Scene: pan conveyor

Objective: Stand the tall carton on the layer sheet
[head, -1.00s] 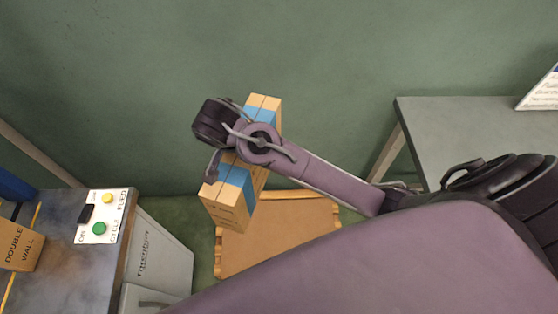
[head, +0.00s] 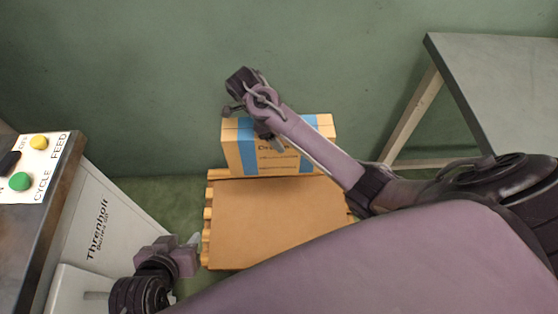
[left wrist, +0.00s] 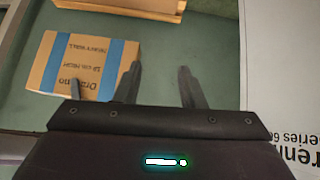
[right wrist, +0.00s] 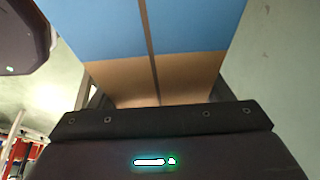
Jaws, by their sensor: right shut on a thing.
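The tall carton (head: 295,157), tan with blue bands and dark lettering, shows at the back of the pallet in the head view. Its long side runs left to right. My right gripper (head: 262,127) is shut on it from above; blue bands and a seam fill the right wrist view (right wrist: 150,35). The layer sheet (head: 270,225) is a bare brown sheet on the pallet. The carton overlaps its far edge in view; I cannot tell whether it touches. My left gripper (head: 188,245) is open and empty, left of the pallet; the carton also shows in the left wrist view (left wrist: 85,62).
The wooden pallet (head: 208,215) stands on a green floor. A white cabinet (head: 100,215) and a control panel (head: 35,165) with yellow and green buttons are at left. A grey table (head: 500,90) stands at right. A green wall is close behind the carton.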

